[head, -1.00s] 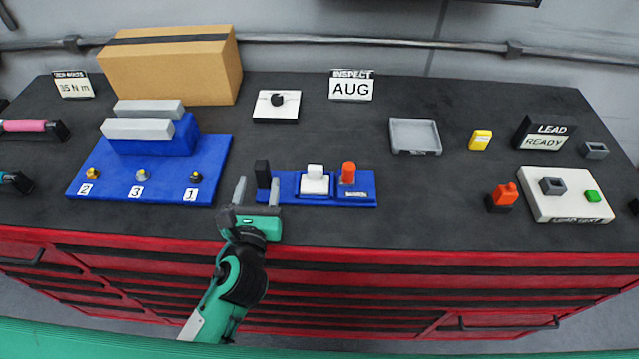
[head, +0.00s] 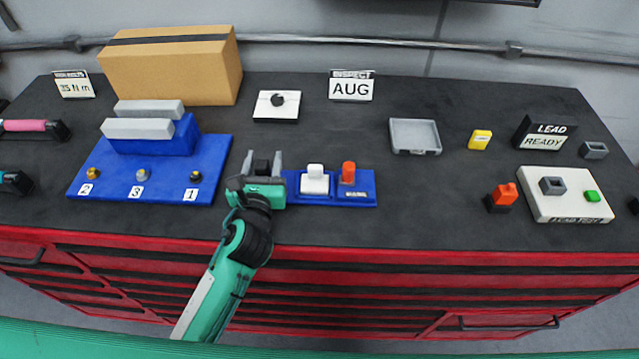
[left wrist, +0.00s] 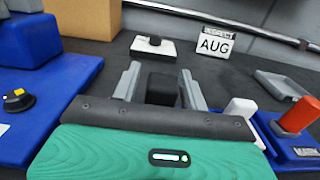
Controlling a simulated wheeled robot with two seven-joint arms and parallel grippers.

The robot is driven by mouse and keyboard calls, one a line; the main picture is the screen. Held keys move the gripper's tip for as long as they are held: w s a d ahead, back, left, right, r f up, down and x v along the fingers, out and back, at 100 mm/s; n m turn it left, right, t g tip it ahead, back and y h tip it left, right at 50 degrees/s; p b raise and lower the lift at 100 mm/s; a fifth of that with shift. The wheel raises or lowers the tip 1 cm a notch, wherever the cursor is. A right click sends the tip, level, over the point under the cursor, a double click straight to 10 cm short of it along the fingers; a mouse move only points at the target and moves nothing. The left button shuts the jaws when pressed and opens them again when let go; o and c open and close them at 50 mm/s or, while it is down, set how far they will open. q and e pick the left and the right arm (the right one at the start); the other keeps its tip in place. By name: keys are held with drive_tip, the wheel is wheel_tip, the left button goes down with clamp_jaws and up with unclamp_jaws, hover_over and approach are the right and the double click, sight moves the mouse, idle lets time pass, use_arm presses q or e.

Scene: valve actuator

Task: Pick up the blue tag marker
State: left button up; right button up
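No block there looks plainly blue; I cannot tell for sure that the dark one is the blue tag marker. My left gripper (head: 262,158) is at the holder's left end, its fingers apart on either side of the dark block. In the left wrist view the dark block (left wrist: 162,88) stands between the fingers (left wrist: 161,85) with small gaps beside it. My right gripper is not in view.
A blue board (head: 150,185) with numbered knobs lies close to the left of my gripper. A cardboard box (head: 170,70), an AUG sign (head: 351,88) and a grey tray (head: 415,137) stand farther back.

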use_arm(q)
clamp_jaws()
